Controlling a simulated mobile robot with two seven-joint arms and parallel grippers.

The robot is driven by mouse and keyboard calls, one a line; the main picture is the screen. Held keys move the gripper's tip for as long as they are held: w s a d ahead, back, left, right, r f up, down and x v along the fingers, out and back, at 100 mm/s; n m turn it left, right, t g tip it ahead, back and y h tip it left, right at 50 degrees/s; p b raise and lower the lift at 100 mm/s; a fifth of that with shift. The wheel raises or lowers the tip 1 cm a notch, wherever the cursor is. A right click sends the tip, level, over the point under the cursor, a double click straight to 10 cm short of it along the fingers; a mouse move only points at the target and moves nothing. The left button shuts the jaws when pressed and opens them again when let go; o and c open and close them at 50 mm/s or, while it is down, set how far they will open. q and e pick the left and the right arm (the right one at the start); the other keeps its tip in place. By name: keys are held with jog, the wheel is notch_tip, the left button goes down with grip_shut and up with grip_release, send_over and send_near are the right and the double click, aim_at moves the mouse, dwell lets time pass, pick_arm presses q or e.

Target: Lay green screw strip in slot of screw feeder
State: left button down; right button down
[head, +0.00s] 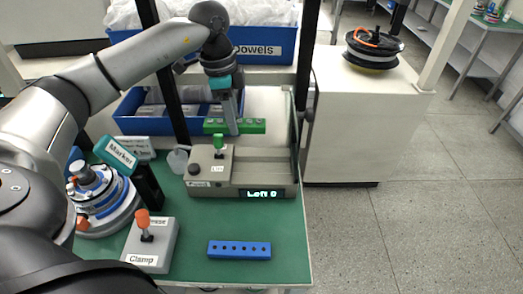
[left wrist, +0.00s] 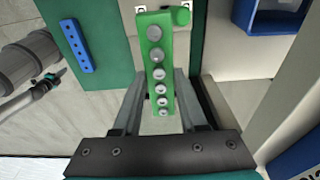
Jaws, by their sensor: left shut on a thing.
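The green screw strip (head: 251,126) carries several screws and is held level above the back of the screw feeder (head: 228,182). My left gripper (head: 232,127) reaches down from above and is shut on the strip. In the left wrist view the strip (left wrist: 156,56) runs lengthwise away from between the fingers of the left gripper (left wrist: 159,98), screw heads facing the camera. The feeder is a grey-beige box with a green-topped lever, a dark knob and a display reading "Left 0". Its slot is not clearly visible. My right gripper is not in view.
A blue screw strip (head: 239,250) lies on the green mat (head: 200,277). Blue bins (head: 150,125) stand behind. A dark post (head: 305,70) rises at the feeder's right.

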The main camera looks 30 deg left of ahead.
aim_at(259, 121)
pick_arm(q)
jog(key=w+d, duration=0.2)
jog(key=d, duration=0.1)
jog(key=w+d, duration=0.1)
jog(key=shift+d, duration=0.4)
notch_tip(259, 121, down, 8)
jog(key=shift+d+r, duration=0.1)
jog(key=shift+r, duration=0.15)
notch_tip(259, 121, down, 3)
jog(key=shift+f, duration=0.2)
jog(key=shift+w+d+f, duration=0.2)
jog(key=shift+f, duration=0.15)
jog(key=shift+f+b, duration=0.1)
jog(key=shift+b, duration=0.2)
jog(key=shift+f, duration=0.4)
jog(key=shift+f, duration=0.1)
